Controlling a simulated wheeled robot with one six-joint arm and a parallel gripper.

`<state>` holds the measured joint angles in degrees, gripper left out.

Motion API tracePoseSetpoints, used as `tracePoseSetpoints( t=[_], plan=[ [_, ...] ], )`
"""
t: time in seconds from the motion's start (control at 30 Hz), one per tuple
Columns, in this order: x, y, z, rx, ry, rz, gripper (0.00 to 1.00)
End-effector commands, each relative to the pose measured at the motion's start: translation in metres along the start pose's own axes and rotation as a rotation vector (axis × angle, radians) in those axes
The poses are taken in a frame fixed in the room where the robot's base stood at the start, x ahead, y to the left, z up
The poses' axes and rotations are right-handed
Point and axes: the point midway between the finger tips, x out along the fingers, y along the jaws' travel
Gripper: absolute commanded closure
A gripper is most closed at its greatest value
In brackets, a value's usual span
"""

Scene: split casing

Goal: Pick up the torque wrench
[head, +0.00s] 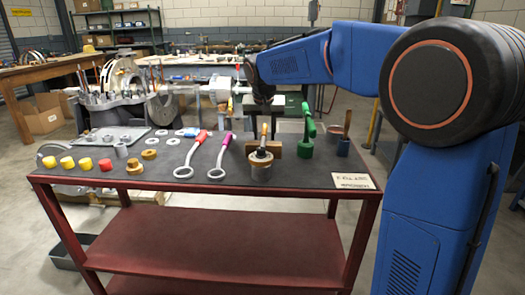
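Two long metal tools with ring ends lie on the dark top of a red cart. One has a red and blue handle (201,136), the other a purple handle (225,141). A green tool (306,125) stands to their right. Which one is the torque wrench I cannot tell for sure. My gripper (263,108) points down over the back of the cart, above a round grey piece with an upright wooden-looking handle (262,155). It is dark and small, so its finger opening is unclear.
The cart top (310,172) has a bare strip along its front right. Yellow and red caps (85,163), brass nuts (135,167) and washers lie at left. A large machine casing (125,80) stands behind.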

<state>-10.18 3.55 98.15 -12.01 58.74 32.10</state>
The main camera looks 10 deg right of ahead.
Motion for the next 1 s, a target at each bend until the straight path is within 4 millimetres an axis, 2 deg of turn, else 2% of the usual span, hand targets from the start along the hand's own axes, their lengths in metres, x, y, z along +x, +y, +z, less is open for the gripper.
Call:
tracePoseSetpoints(
  t=[0.1, 0.3, 0.37, 0.47, 0.5, 0.83, 1.0],
  plan=[
    [0.010, 0.000, 0.000, 0.000, -0.001, 0.000, 0.62],
    [0.011, 0.000, 0.000, 0.000, 0.000, 0.000, 0.62],
    [0.011, 0.000, 0.000, 0.000, 0.000, 0.000, 0.74],
    [0.011, 0.000, 0.000, 0.000, 0.000, 0.000, 0.98],
    [0.011, 0.000, 0.000, 0.000, 0.000, 0.000, 1.00],
    [0.009, 0.000, -0.001, 0.000, 0.001, -0.001, 1.00],
    [-0.006, -0.001, -0.007, 0.001, 0.004, -0.002, 1.00]
  ],
)
